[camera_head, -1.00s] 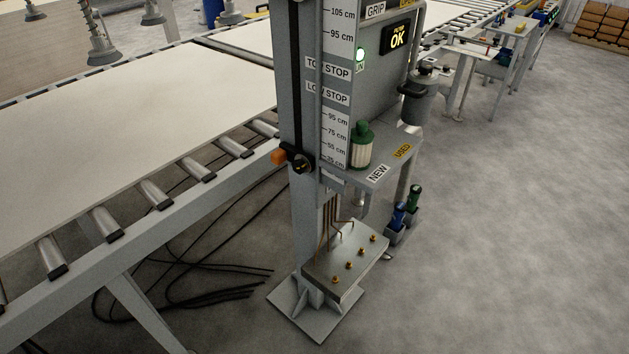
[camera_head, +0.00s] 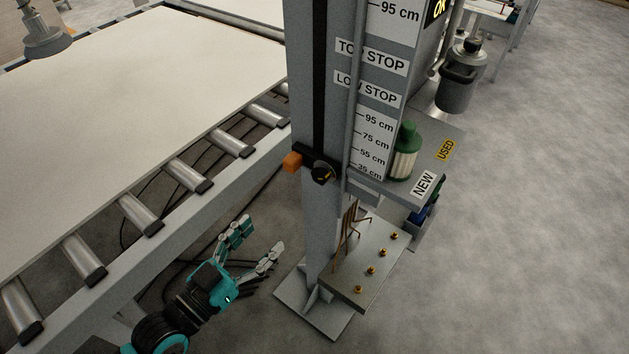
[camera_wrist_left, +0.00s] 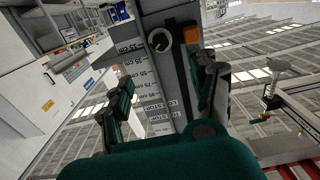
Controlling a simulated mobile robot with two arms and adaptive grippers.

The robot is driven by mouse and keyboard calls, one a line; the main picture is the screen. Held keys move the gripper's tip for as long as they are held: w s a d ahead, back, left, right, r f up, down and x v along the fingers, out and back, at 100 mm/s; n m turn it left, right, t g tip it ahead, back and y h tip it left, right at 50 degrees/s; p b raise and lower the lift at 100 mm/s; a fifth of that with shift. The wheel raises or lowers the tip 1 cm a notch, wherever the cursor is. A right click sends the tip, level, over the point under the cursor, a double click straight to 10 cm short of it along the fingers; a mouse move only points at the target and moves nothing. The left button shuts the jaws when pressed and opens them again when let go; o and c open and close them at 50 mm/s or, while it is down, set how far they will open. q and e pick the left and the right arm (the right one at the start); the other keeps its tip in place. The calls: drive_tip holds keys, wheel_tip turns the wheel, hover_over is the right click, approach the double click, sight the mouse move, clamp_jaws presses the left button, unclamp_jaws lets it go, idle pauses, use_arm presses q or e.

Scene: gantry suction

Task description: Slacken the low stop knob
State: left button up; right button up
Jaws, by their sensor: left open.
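The low stop on the grey post shows in the head view as a black clamp with an orange block (camera_head: 292,162) and a round black knob (camera_head: 322,173) on its front. It sits beside the 35 cm mark, below the LOW STOP label (camera_head: 367,88). My left gripper (camera_head: 262,242) is open and empty, lower left of the knob and apart from it. In the left wrist view the knob (camera_wrist_left: 160,40) and the orange block (camera_wrist_left: 191,34) appear beyond and between the open fingers (camera_wrist_left: 165,93). My right gripper is not in view.
A conveyor with rollers (camera_head: 186,175) and a pale panel (camera_head: 130,90) runs along the left. A shelf holds a green-capped filter (camera_head: 405,152). A metal plate with brass fittings and bent rods (camera_head: 365,265) stands low at the post's base. Open floor lies right.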

sight(317, 180)
use_arm(q)
drive_tip(key=p+x, duration=0.1)
drive_tip(key=x, duration=1.4)
drive_tip(key=shift+w+d+p, duration=0.2)
drive_tip(key=shift+w+p, duration=0.2)
drive_tip(key=shift+w+d, duration=0.35)
drive_tip(key=shift+w, duration=0.1)
drive_tip(key=shift+d, duration=0.1)
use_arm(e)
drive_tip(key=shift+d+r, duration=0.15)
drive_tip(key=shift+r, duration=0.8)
use_arm(q)
drive_tip(key=shift+c, duration=0.3)
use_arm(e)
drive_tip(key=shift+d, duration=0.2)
use_arm(q)
drive_tip(key=c, duration=1.1)
